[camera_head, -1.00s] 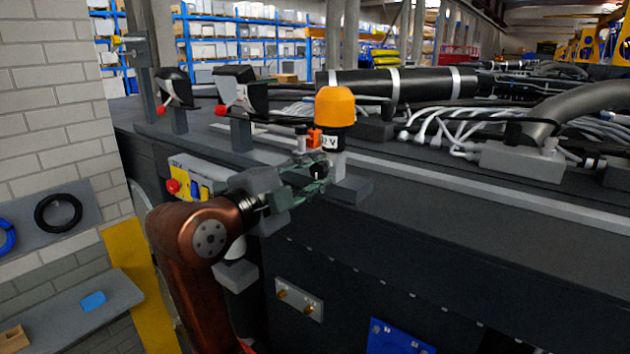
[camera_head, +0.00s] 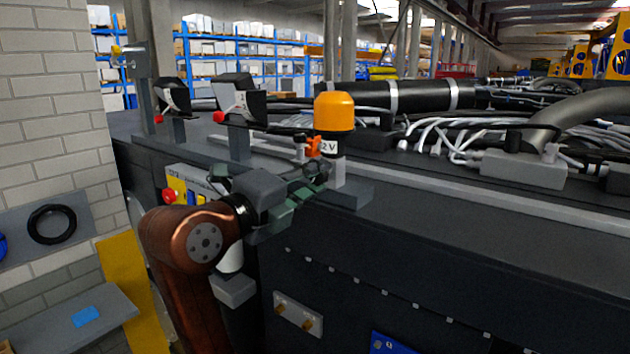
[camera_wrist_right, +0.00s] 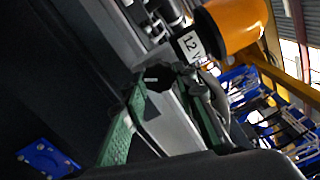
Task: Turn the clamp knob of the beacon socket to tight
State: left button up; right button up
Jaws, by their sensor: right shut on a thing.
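The beacon (camera_head: 334,112) has an orange dome on a white post with a "12 V" label; it stands upright in its grey socket (camera_head: 352,194) on the chassis edge. It also shows tilted in the right wrist view (camera_wrist_right: 238,22). My right gripper (camera_head: 314,180) is at the near left side of the post. In the right wrist view its green fingers (camera_wrist_right: 165,92) are around the black clamp knob (camera_wrist_right: 157,80) and shut on it. In the head view the fingers largely hide the knob. The knob's tight mark cannot be read. My left gripper is out of view.
An orange part (camera_head: 314,146) sits close beside the beacon post. Two dark lamps with red caps (camera_head: 238,108) stand left of it on the chassis. Pale cables (camera_head: 440,135) and a black cylinder (camera_head: 425,95) lie behind. A brick wall (camera_head: 50,110) is at the left.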

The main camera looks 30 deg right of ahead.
dwell(0.3)
jog(key=o, duration=1.2)
jog(key=shift+c, duration=0.2)
jog(key=v, duration=1.2)
jog(key=shift+f, duration=0.1)
